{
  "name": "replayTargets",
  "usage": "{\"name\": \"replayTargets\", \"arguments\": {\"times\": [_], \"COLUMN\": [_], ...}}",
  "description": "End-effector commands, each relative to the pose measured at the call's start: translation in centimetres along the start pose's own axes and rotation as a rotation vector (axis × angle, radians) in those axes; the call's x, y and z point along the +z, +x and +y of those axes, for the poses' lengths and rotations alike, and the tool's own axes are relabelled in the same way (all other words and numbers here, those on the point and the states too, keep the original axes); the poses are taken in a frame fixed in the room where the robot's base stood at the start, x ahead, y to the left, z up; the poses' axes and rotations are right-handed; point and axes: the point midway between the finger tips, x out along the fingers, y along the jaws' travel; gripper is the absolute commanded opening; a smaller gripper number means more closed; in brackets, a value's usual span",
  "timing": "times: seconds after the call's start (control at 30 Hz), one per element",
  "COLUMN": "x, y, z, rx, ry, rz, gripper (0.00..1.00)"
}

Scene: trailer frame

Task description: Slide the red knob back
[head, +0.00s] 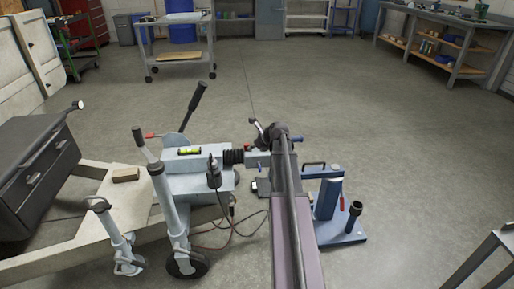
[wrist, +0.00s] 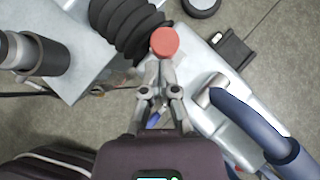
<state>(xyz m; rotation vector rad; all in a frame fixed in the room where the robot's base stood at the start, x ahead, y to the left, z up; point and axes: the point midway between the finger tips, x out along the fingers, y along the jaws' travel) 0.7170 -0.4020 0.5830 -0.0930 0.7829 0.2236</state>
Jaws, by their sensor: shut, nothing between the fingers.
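The red knob (wrist: 164,41) is a round red cap in the wrist view, on the grey metal coupling body (wrist: 205,70) beside a black ribbed bellows. My gripper (wrist: 162,66) is shut and empty. Its fingertips are just below the knob in the picture; I cannot tell whether they touch it. In the head view my arm covers much of the coupling (head: 257,159), and the fingertips cannot be made out there.
A blue curved handle (wrist: 250,125) lies right of my gripper. The black bellows (wrist: 125,25) and a dark cylinder (wrist: 40,52) are to the left. A blue stand (head: 328,200) is right of my arm. Open floor (head: 420,150) lies further right.

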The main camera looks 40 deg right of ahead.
Motion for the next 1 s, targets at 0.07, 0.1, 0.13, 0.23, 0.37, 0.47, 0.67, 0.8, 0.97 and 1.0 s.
{"name": "replayTargets", "arguments": {"times": [0.07, 0.1, 0.13, 0.23, 0.37, 0.47, 0.67, 0.8, 0.97, 1.0], "x": [0.0, 0.0, 0.0, 0.0, -0.1, -0.3, -1.1, -2.0, -1.6, -1.6], "y": [0.0, 0.0, 0.0, 0.0, -0.1, -0.3, -1.1, -2.0, -4.1, -4.6], "z": [0.0, 0.0, 0.0, 0.0, 0.0, 0.0, 0.1, 0.2, 0.2, 0.2], "rx": [-0.001, -0.001, 0.0, 0.0, 0.0, 0.0, 0.001, 0.003, 0.004, 0.004], "ry": [0.0, 0.0, 0.0, 0.0, 0.0, 0.0, 0.0, -0.003, -0.004, -0.005], "rz": [0.0, 0.0, 0.0, 0.0, 0.0, 0.0, 0.0, 0.0, 0.0, 0.0], "gripper": [0.0, 0.0, 0.0, 0.0, 0.0, 0.0, 0.0, 0.0, 0.0, 0.0]}}
